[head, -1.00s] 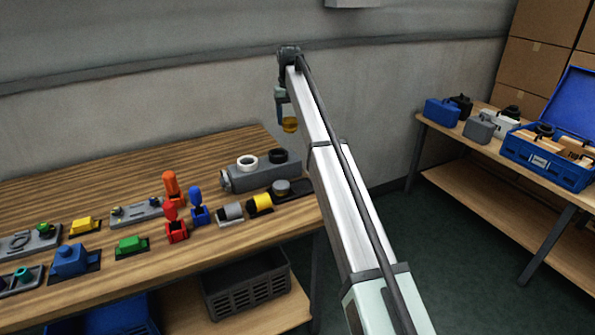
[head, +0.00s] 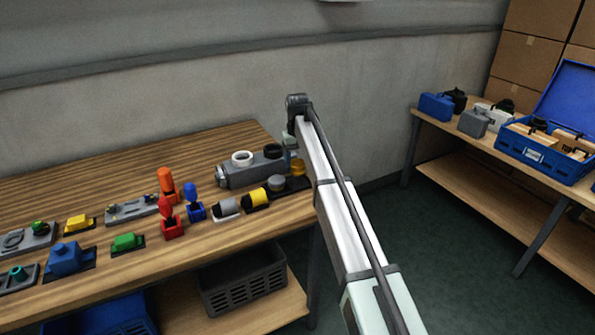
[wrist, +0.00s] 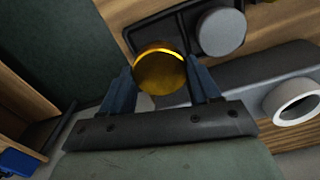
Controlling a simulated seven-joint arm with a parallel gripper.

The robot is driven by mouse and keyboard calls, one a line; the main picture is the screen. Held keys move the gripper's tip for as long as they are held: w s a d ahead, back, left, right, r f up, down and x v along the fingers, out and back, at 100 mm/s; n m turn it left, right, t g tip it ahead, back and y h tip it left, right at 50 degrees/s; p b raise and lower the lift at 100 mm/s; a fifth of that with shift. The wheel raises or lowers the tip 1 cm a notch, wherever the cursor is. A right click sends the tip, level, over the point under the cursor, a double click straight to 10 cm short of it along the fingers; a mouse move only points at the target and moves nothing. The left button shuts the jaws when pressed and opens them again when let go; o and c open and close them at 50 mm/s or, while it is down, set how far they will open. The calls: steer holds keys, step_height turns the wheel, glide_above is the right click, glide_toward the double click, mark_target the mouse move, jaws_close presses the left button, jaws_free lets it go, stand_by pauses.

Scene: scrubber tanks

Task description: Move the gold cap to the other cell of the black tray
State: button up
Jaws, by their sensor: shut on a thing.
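The gold cap (wrist: 160,72) is a round disc pinched between the two blue fingers of my gripper (wrist: 163,82) in the wrist view. In the head view the gold cap (head: 297,167) shows beside my arm, close to the far right end of the black tray (head: 297,185). The black tray (wrist: 168,30) also shows in the wrist view, behind and above the gold cap. A grey round cap (wrist: 221,31) sits in one cell of it. The cap hides part of the tray, so I cannot tell whether they touch. In the head view my arm hides most of the gripper.
A grey block with a white ring (head: 242,158) and a black ring stands close behind the tray. It also shows at right in the wrist view (wrist: 295,98). A yellow-and-black piece (head: 256,198) and a grey piece (head: 226,207) stand left of the tray. The table's back is clear.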

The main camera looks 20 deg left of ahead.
mark_target(298, 162)
steer(key=shift+f, duration=2)
steer(key=o, duration=0.9)
steer(key=shift+f, duration=0.15)
steer(key=shift+o, duration=0.2)
step_height(298, 162, up, 12)
steer(key=shift+r, duration=0.2)
